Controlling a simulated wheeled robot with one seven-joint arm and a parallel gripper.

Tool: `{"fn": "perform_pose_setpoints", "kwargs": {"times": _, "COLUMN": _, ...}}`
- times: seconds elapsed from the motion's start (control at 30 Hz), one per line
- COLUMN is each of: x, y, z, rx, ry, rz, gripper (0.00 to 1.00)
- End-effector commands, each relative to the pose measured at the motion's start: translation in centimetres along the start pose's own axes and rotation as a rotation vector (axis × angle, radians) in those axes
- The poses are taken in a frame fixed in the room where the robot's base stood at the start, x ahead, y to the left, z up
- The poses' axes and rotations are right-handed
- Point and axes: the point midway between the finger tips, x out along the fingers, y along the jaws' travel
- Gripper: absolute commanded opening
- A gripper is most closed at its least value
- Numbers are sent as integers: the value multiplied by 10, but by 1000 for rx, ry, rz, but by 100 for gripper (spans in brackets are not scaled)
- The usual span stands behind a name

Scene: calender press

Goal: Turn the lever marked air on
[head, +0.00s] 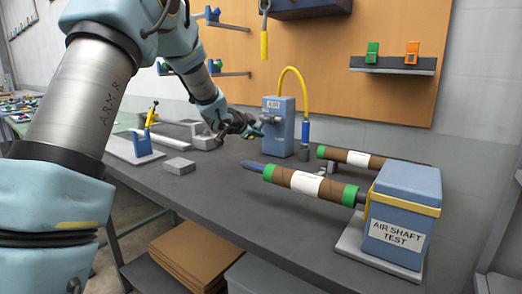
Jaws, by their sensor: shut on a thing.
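A blue-grey valve box (280,108) with a small white label stands on the bench, and a yellow hose (293,72) loops up from it. My gripper (254,129) is at the left front of this box, closed at its lever. The gripper covers most of the lever, so its angle and any marking on it cannot be made out. The box's label is too small to read.
A brown roll with green ends (283,178) lies on a shaft held by the blue "AIR SHAFT TEST" block (403,200). A second roll (340,156) lies behind. A grey block (179,166) and a yellow-handled blue fixture (142,142) are left. The front middle of the grey bench (240,210) is clear.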

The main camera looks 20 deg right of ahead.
Motion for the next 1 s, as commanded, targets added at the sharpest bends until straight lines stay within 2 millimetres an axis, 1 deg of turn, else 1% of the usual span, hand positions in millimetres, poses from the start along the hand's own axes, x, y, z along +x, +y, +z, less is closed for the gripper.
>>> {"fn": "perform_pose_setpoints", "kwargs": {"times": 0.03, "x": 4, "y": 4, "z": 4, "rx": 40, "ry": -2, "rz": -19, "gripper": 0}}
{"fn": "perform_pose_setpoints", "kwargs": {"times": 0.4, "x": 0, "y": -11, "z": 3, "rx": 331, "ry": -65, "rz": -140, "gripper": 0}}
{"fn": "perform_pose_setpoints", "kwargs": {"times": 0.7, "x": -5, "y": -23, "z": -2, "rx": 555, "ry": -114, "rz": -233, "gripper": 0}}
{"fn": "perform_pose_setpoints", "kwargs": {"times": 1.0, "x": -10, "y": -33, "z": -10, "rx": 726, "ry": -151, "rz": -303, "gripper": 0}}
